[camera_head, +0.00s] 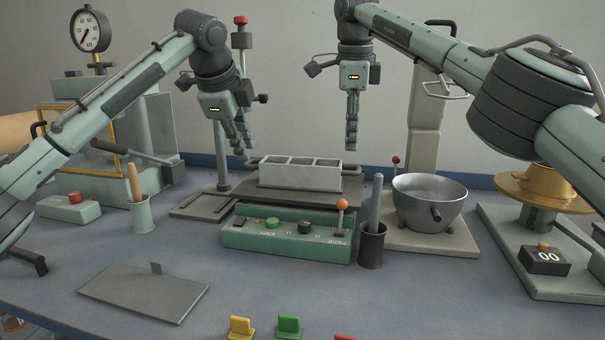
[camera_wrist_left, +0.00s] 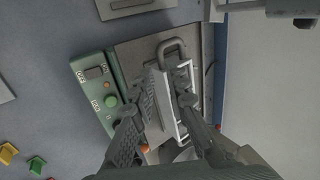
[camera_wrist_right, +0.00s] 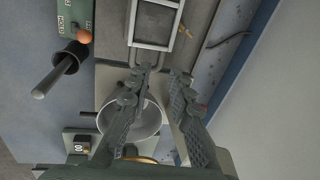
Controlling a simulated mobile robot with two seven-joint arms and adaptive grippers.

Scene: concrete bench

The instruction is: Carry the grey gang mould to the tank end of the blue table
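The grey gang mould (camera_head: 300,175), an open-topped box with three compartments, sits level on a dark plate behind the green control box. A bar handle sticks out at each end; the left handle (camera_wrist_left: 172,46) and the right handle (camera_wrist_right: 150,58) show in the wrist views. My left gripper (camera_head: 247,148) is open and empty above the left end. My right gripper (camera_head: 352,147) is open and empty above the right end. The mould also shows partly in the right wrist view (camera_wrist_right: 138,22). The blue table (camera_head: 240,285) lies beneath; I cannot make out a tank.
The green control box (camera_head: 285,236) stands in front of the mould. A dark cup with a rod (camera_head: 372,245) and a metal bowl (camera_head: 430,200) stand to the right. A flat grey plate (camera_head: 145,292) lies front left. Yellow and green pieces (camera_head: 289,326) lie at the front.

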